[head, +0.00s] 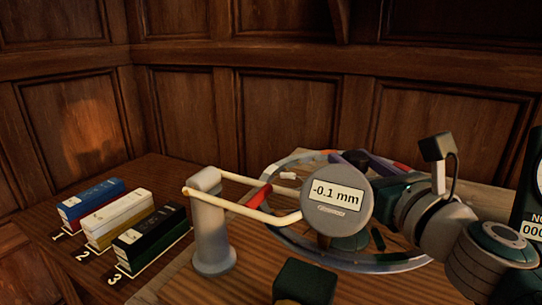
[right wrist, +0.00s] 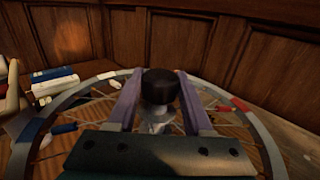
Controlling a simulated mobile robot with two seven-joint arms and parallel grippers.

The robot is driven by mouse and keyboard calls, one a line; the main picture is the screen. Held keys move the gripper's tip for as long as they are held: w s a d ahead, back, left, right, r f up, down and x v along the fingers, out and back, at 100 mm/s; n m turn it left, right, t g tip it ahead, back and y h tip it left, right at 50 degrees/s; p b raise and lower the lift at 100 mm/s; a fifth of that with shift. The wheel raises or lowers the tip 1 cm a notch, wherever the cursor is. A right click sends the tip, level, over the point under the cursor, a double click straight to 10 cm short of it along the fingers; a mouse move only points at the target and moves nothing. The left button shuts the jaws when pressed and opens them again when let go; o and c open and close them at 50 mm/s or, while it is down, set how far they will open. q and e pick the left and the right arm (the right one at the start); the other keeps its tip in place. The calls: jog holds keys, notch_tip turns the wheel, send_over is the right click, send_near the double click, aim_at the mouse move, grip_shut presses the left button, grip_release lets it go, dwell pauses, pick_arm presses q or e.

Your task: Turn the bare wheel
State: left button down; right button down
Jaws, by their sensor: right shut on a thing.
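The wheel lies flat, its pale rim (head: 400,264) partly hidden behind the round gauge in the head view. In the right wrist view the rim (right wrist: 265,140) curves around my gripper, with thin spokes and red, white and blue pieces. My right gripper (head: 356,158) reaches in from the right over the wheel's middle. Its two purple fingers (right wrist: 160,95) are shut on a black knob (right wrist: 160,82) that stands upright above a pale hub. My left gripper does not show.
A grey post (head: 211,235) carries a cream-coloured fork with a red piece and a round gauge (head: 350,212) reading -0.1 mm. Blue, white and black boxes (head: 150,236) stand at numbers 1 to 3 on the left. A dark green block (head: 305,280) is at the bottom edge.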

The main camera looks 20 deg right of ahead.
jog(key=n+y, duration=0.1)
jog(key=y, duration=0.1)
jog(key=shift+d+f+n+y+b, duration=0.1)
jog(key=shift+n+y+b, duration=0.2)
jog(key=shift+n+y, duration=0.7)
jog(key=shift+y, duration=0.3)
jog(key=shift+c, duration=1.5)
grip_release()
jog(key=s+d, duration=0.1)
jog(key=s, duration=0.8)
jog(key=shift+s+d+b, duration=0.3)
jog(key=shift+s+b, duration=0.1)
jog(key=shift+b, duration=0.05)
